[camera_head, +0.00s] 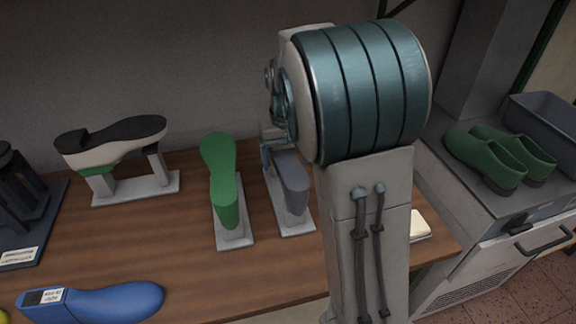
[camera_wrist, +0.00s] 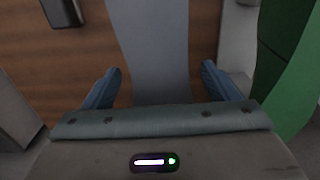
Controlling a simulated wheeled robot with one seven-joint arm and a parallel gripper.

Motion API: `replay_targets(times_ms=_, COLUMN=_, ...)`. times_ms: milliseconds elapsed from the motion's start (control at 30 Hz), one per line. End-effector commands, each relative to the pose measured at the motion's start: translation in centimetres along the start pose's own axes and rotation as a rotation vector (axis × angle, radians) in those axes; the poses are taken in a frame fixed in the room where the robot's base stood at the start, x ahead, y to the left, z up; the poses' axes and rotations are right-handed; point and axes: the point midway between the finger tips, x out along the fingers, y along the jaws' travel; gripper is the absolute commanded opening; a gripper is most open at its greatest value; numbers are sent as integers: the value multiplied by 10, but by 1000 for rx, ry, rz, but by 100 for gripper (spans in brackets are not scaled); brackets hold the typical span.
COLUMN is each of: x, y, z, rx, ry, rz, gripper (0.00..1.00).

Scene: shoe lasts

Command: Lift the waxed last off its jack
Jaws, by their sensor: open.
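A grey last (camera_head: 291,180) sits upside down on a pale jack (camera_head: 296,224), partly hidden behind my arm. A green last (camera_head: 220,175) is on a similar jack (camera_head: 236,240) just to its left. No label in view tells which one is waxed. My gripper (camera_wrist: 162,75) is open, with blue fingers on either side of the grey last, which also shows in the wrist view (camera_wrist: 150,45). I see gaps beside the fingers and no clear contact. In the wrist view the green last (camera_wrist: 292,90) is at the right, outside the fingers.
A black-soled shoe (camera_head: 112,140) rests on a wider stand (camera_head: 135,190) at the left. A blue last (camera_head: 105,300) lies at the front of the wooden table (camera_head: 185,235). Green shoes (camera_head: 485,160) and a grey bin (camera_head: 545,125) stand on the right-hand unit.

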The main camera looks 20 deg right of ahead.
Motion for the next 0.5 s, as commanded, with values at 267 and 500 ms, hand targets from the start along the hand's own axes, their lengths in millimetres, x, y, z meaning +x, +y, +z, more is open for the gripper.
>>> replay_targets(times_ms=267, x=4, y=0, z=0, rx=0, ry=1, rz=0, gripper=81)
replay_targets(times_ms=500, x=4, y=0, z=0, rx=0, ry=1, rz=0, gripper=14)
